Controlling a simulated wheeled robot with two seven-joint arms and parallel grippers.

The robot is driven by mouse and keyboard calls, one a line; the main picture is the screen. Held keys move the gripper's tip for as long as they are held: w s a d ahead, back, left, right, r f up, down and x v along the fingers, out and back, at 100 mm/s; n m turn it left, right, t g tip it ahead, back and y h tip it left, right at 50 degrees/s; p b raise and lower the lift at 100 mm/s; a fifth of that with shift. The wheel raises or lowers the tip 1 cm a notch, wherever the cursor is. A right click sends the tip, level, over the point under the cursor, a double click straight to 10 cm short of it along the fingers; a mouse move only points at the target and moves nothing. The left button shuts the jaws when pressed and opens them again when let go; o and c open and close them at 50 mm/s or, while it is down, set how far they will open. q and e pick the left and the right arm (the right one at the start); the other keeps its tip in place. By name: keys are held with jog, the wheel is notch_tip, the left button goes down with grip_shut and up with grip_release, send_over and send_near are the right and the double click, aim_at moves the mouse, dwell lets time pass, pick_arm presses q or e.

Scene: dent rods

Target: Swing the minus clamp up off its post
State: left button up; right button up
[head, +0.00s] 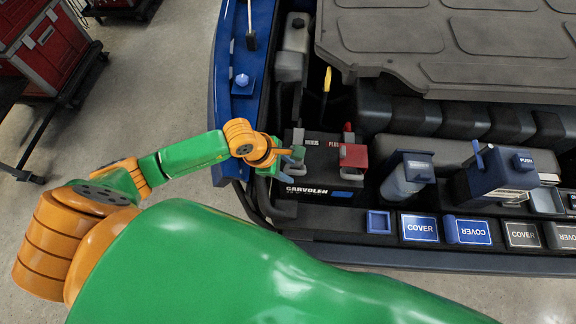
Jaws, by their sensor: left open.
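The battery (322,168), marked CARVOLEN, sits at the left end of the engine bay. The minus clamp (298,138) appears as a small dark grey part at the battery's left end, beside a small label; its lower part and post are largely hidden by my gripper. My left gripper (289,161) is open, its fingers at the clamp's near left side. I cannot tell whether they touch it or are around it. The red plus clamp (353,156) sits farther right by the PLUS label. My right gripper is not in view.
A white reservoir (291,62) and a yellow-handled dipstick (327,80) stand behind the battery. A blue-capped canister (408,176) and a blue box (493,174) stand to the right. Several COVER caps (419,228) line the front edge. A red tool cabinet (48,42) stands far left.

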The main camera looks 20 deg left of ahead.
pick_arm(q)
jog(key=shift+s+a, duration=0.1)
jog(key=shift+s, duration=0.05)
grip_shut()
jog(key=shift+s+f, duration=0.1)
dwell(1.0)
